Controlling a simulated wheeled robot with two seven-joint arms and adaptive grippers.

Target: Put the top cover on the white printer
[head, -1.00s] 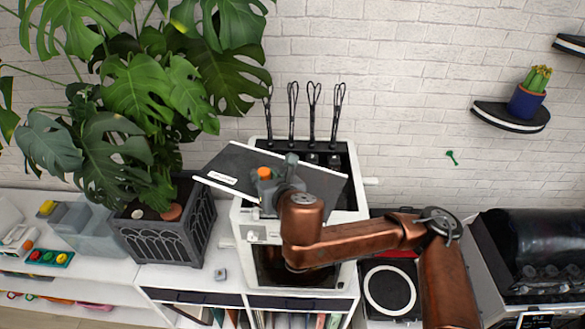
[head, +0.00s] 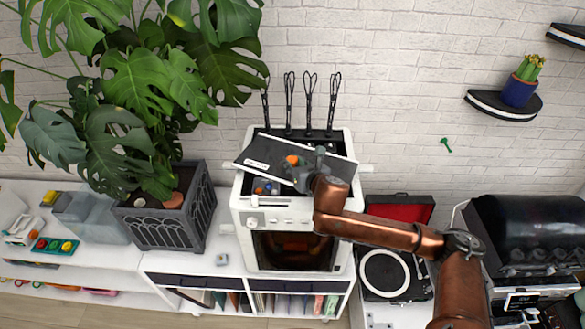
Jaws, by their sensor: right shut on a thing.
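The white printer (head: 243,213) stands on the white shelf unit, with its dark front window showing below the rim. The top cover (head: 262,153) is a dark flat panel with a small white label. It lies tilted and turned over the printer's open top, and part of the opening shows below its left side. My right gripper (head: 300,172) is shut on the cover near its front edge. The fingertips are partly hidden, and I cannot tell whether the cover touches the printer's rim. My left gripper is not in view.
Several black looped holders (head: 309,100) rise behind the printer. A large potted plant (head: 165,222) stands close on the left. A record player (head: 386,275) with a red-lined lid is at the right. A shelf with a cactus (head: 520,88) is on the wall.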

